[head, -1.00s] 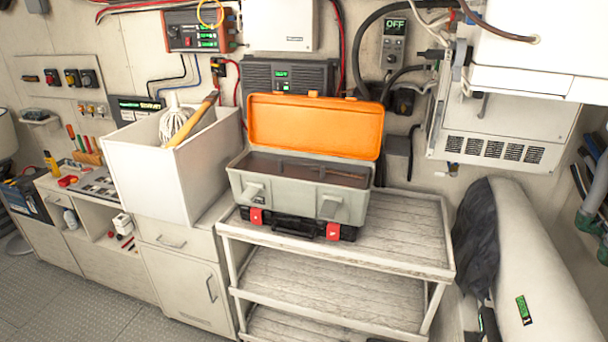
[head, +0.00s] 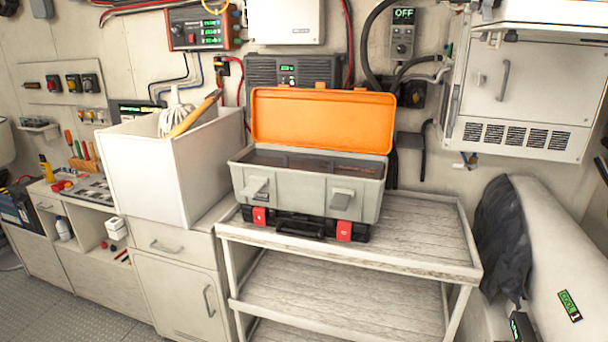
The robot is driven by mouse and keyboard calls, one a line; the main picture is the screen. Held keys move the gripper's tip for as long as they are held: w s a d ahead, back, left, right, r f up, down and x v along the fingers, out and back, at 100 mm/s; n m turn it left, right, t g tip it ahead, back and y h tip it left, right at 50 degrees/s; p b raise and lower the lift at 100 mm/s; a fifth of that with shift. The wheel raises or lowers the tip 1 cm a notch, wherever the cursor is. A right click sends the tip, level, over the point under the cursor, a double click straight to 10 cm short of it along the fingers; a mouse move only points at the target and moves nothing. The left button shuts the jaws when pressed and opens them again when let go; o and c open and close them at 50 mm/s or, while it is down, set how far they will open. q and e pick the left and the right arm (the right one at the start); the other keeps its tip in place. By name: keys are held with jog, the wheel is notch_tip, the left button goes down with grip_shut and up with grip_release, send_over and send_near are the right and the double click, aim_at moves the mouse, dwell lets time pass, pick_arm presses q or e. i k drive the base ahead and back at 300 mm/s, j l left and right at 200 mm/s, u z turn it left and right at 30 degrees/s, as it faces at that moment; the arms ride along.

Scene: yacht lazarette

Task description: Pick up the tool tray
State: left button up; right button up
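A grey toolbox (head: 308,186) with its orange lid (head: 320,121) raised stands on the top shelf of a wooden cart. A dark tray-like insert (head: 300,160) shows inside the open box; its details are hard to make out. A black case with red latches (head: 300,226) sits under the grey box. On the counter at the left lies a flat grey tray holding small tools (head: 97,190). I cannot tell which of these is the tool tray. Neither of my grippers is in view.
The cart's top shelf (head: 420,243) is bare to the right of the toolbox. A white bin (head: 140,178) with a mop head and wooden handle stands close on the left. A large pale rounded object (head: 545,245) with dark cloth is at the right.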

aim_at(291, 161)
jog(key=i+j+z, duration=0.15)
jog(key=j+z, duration=0.15)
jog(key=i+j+z, duration=0.1)
jog(key=j+z, duration=0.45)
jog(key=j, duration=0.15)
jog(key=i, duration=0.05)
